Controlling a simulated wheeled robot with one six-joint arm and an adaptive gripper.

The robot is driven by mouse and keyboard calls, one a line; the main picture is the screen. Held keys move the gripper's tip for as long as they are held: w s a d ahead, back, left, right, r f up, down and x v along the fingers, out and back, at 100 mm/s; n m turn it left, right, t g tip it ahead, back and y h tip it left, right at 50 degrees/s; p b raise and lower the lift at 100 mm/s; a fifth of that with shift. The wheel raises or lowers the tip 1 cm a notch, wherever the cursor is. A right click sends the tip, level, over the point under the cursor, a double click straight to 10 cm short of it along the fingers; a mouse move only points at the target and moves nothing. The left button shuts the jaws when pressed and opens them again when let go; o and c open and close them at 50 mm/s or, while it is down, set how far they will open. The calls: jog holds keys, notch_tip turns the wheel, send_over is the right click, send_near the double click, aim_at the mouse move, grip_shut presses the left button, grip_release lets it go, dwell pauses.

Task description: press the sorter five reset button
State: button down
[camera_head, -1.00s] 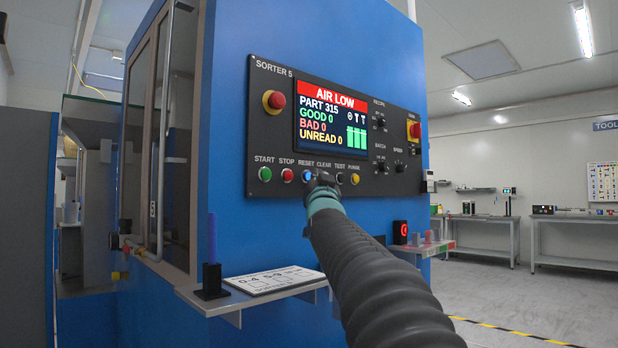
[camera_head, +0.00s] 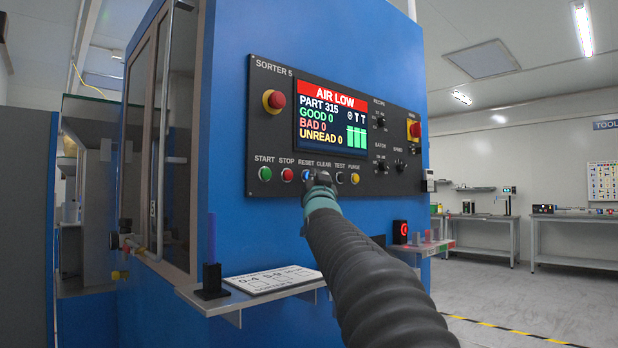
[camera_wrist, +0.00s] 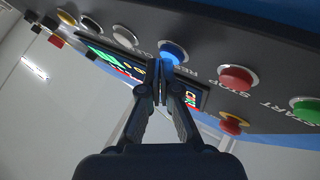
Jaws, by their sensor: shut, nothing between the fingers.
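The blue reset button (camera_head: 307,175) sits on the black "SORTER 5" panel (camera_head: 262,125), between the red stop button (camera_head: 287,175) and the clear button, which my gripper hides in the head view. In the wrist view the reset button (camera_wrist: 173,52) has a pale ring and lies just beyond my fingertips. My gripper (camera_wrist: 160,92) is shut and empty, its tips at the lower edge of the blue cap. In the head view my gripper (camera_head: 318,182) is in front of the panel at the right of the reset button. I cannot tell whether the tips touch the cap.
The green start button (camera_head: 265,174) and yellow purge button (camera_head: 355,178) are in the same row. Above is a screen (camera_head: 331,118) reading "AIR LOW". A red emergency knob (camera_head: 276,101) sticks out at upper left. A shelf (camera_head: 250,294) with a white card juts out below.

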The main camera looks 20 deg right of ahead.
jog(key=shift+w+a, duration=0.1)
jog(key=shift+w, duration=0.1)
jog(key=shift+s, duration=0.1)
dwell(0.4)
jog(key=shift+s+d+b, duration=0.3)
jog(key=shift+s+b, duration=0.4)
jog(key=shift+b, duration=0.1)
jog(key=s+b, duration=0.1)
jog(key=s+d+b, duration=0.1)
jog(key=s, duration=0.1)
jog(key=s+b, duration=0.1)
jog(key=b, duration=0.1)
jog(key=shift+s+d, duration=0.35)
jog(key=shift+d, duration=0.05)
